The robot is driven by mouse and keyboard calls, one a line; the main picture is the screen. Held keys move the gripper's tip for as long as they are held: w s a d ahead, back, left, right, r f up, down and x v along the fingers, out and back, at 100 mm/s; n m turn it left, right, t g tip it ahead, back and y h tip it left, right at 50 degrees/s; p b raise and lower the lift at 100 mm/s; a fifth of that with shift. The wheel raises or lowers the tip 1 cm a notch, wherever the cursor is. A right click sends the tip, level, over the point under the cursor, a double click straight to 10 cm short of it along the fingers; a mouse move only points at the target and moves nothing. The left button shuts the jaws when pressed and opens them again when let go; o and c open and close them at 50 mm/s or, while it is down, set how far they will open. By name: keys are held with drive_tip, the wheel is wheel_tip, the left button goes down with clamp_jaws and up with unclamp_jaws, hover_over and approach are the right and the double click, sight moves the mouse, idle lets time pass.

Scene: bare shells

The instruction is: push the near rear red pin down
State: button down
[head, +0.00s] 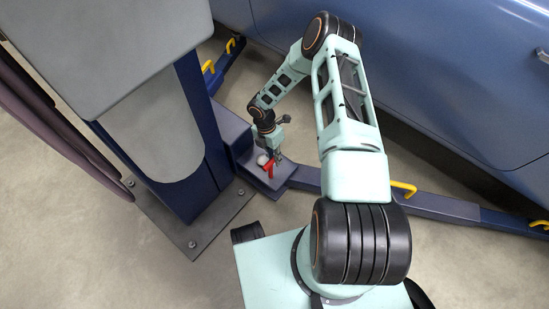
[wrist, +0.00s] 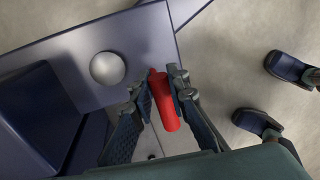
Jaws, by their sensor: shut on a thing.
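The red pin (wrist: 166,105) stands up from the blue-grey plate at the lift arm's base, between my gripper's two fingers in the wrist view. In the head view the red pin (head: 269,172) shows just below my gripper (head: 271,157), on the plate beside the lift column. My gripper (wrist: 160,88) is shut on the red pin, with a finger on each side of it. The pin's lower end is not clearly visible, so I cannot tell how deep it sits.
A pale round knob (wrist: 107,68) is on the same plate, left of the pin. The blue lift column (head: 193,120) stands close on the left. A blue car (head: 440,80) is behind my arm. Yellow-handled lift arms (head: 404,188) extend along the floor. Bare concrete lies in front.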

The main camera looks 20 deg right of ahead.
wheel_tip(320, 180, down, 4)
drive_tip(key=b, duration=0.3)
idle(0.3)
drive_tip(key=c, duration=1.9)
unclamp_jaws()
drive_tip(key=r, duration=0.4)
drive_tip(key=w+a+r, duration=0.1)
drive_tip(key=r, duration=0.6)
drive_tip(key=shift+w+a+r, duration=0.2)
drive_tip(key=shift+w+r, duration=0.2)
